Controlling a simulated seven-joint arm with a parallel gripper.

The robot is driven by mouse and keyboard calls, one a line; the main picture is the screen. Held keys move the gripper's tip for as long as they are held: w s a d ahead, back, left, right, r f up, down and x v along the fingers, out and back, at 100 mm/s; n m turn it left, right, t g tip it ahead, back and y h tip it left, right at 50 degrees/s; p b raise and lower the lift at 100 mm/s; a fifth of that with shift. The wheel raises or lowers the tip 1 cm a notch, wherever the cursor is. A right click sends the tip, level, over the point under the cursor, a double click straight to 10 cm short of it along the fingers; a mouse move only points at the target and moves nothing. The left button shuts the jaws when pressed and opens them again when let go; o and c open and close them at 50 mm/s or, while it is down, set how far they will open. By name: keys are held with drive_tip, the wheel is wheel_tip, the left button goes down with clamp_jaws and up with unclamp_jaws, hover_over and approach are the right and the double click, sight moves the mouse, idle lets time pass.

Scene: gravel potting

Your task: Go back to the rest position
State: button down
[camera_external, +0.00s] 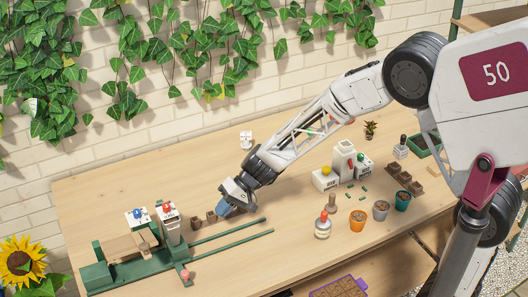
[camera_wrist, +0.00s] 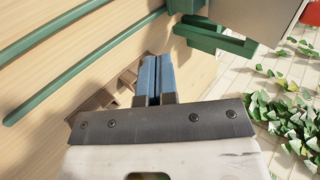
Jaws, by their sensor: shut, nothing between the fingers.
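My gripper (camera_external: 224,210) is low over the left half of the wooden table, just right of a small brown tray with compartments (camera_external: 197,224). In the wrist view its two blue fingers (camera_wrist: 153,80) are together with nothing between them. The brown tray also shows beside the fingers in the wrist view (camera_wrist: 112,92), partly hidden by the gripper body. I cannot tell whether the fingers touch the tray.
A green-railed machine (camera_external: 100,277) stands at the table's left, its rails (camera_external: 228,236) running near my gripper. White boxes (camera_external: 325,179), an orange pot (camera_external: 358,220), a grey pot (camera_external: 381,210) and a teal pot (camera_external: 403,200) stand at right. The table's back middle is mostly clear.

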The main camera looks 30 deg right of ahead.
drive_tip(key=s+d+r+n+h, duration=0.1)
drive_tip(key=s+d+r+h, duration=0.1)
drive_tip(key=s+d+r, duration=0.55)
drive_tip(key=s+d+r+h, duration=0.1)
drive_tip(key=s+d+r, duration=0.3)
drive_tip(key=d+r, duration=0.6)
drive_tip(key=s+d+r+t+h, duration=0.1)
drive_tip(key=s+d+r+h, duration=0.1)
drive_tip(key=s+d, duration=0.7)
drive_tip(key=s+d+r+m+t+h, duration=0.1)
drive_tip(key=s+d+h, duration=0.3)
drive_tip(key=s+d, duration=0.4)
drive_tip(key=d, duration=0.4)
drive_tip(key=shift+s+d+r+t+h, duration=0.15)
drive_tip(key=shift+s+r+t+h, duration=0.15)
drive_tip(key=shift+s+r, duration=0.05)
drive_tip(key=c, duration=1.8)
unclamp_jaws()
